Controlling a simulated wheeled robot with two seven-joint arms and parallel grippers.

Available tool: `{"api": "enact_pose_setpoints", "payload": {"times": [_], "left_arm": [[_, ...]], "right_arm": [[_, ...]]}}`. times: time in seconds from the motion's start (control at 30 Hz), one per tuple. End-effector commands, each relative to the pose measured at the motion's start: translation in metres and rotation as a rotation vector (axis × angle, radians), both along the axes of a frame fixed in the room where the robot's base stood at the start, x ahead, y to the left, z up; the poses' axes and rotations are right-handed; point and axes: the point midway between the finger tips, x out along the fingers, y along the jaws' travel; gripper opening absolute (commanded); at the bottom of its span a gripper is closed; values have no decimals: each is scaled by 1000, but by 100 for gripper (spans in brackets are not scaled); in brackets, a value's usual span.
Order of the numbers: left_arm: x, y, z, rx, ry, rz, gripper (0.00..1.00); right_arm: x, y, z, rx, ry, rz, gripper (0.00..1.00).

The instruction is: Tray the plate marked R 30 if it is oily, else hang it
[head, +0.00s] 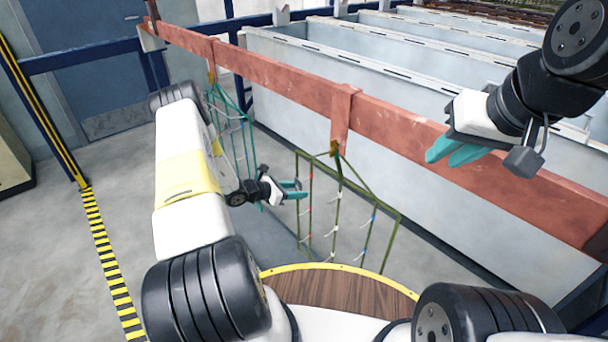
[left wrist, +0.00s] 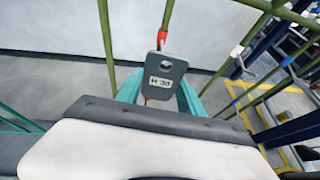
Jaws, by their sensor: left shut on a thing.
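A small grey plate (left wrist: 165,72) with a hole near its top shows in the left wrist view. Its pale label is small and blurred and looks like R 30. My left gripper (head: 297,189) is shut on the plate, which stands between its teal fingers (left wrist: 160,95). The plate's top is close to a red-marked green bar of the rack; I cannot tell whether it hangs on a hook. Its visible face looks plain grey, with no clear oil sheen. The green rack (head: 340,190) hangs beside the left gripper. My right gripper (head: 455,152) is raised at the right; its finger gap is unclear.
A red-brown beam (head: 270,75) crosses above the racks. A second, teal-green rack (head: 232,125) hangs farther back. Long grey tanks (head: 330,95) stand behind the beam. A round wooden surface with a yellow rim (head: 340,290) is in front.

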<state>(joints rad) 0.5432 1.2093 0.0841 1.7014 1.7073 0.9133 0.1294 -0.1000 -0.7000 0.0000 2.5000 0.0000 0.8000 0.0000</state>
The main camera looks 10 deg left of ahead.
Motion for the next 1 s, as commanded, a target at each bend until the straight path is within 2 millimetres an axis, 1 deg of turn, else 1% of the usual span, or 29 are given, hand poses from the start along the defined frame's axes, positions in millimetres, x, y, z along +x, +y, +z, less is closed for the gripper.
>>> {"api": "enact_pose_setpoints", "payload": {"times": [0.2, 0.57, 1.0], "left_arm": [[4, -4, 0, -1, 0, -1, 0], [5, -4, 0, -1, 0, -1, 0], [12, -10, -7, -1, 0, -1, 0]], "right_arm": [[0, 0, 0, 0, 0, 0, 26], [0, 0, 0, 0, 0, 0, 26], [0, 0, 0, 0, 0, 0, 26]]}}
